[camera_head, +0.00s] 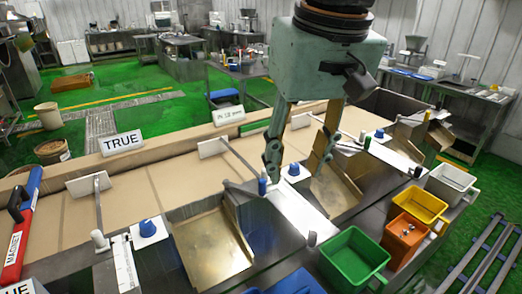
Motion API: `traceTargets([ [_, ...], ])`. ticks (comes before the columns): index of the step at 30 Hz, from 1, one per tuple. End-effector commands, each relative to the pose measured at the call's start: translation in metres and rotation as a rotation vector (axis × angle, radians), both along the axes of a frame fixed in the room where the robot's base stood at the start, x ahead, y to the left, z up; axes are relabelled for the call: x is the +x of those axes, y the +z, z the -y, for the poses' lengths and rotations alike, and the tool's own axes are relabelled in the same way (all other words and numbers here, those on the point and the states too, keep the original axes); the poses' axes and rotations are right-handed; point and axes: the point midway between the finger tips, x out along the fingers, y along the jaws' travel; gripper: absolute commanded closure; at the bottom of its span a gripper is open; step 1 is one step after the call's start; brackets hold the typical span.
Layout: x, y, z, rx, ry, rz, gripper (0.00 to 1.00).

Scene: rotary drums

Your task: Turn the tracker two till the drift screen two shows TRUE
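My gripper (295,174) points down with its two fingers apart. The fingers straddle a blue knob on a white plate (294,170), the middle one of three along the line, possibly tracker two. I cannot tell whether either finger touches it. Similar blue knobs stand at the left (148,227) and at the far right (379,134). A white screen (228,115) behind the belt, left of my gripper, appears to read "IN 18 mm". Another white screen (122,142) farther left reads "TRUE". No visible label tells which is drift screen two.
Thin rods with white paddles cross the tan belt (130,196); one paddle (212,146) is left of my gripper. Metal chutes (210,245) slope forward. Green (353,258), orange (404,238) and yellow (419,203) bins stand at front right. A red magnet bar (18,240) is at left.

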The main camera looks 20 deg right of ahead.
Motion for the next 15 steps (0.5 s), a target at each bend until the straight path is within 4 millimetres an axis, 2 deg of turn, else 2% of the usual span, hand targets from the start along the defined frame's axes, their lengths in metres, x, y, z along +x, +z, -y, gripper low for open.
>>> traceTargets([
  [15, 0.078, 0.023, 0.022, 0.021, -0.069, -0.086, 0.62],
])
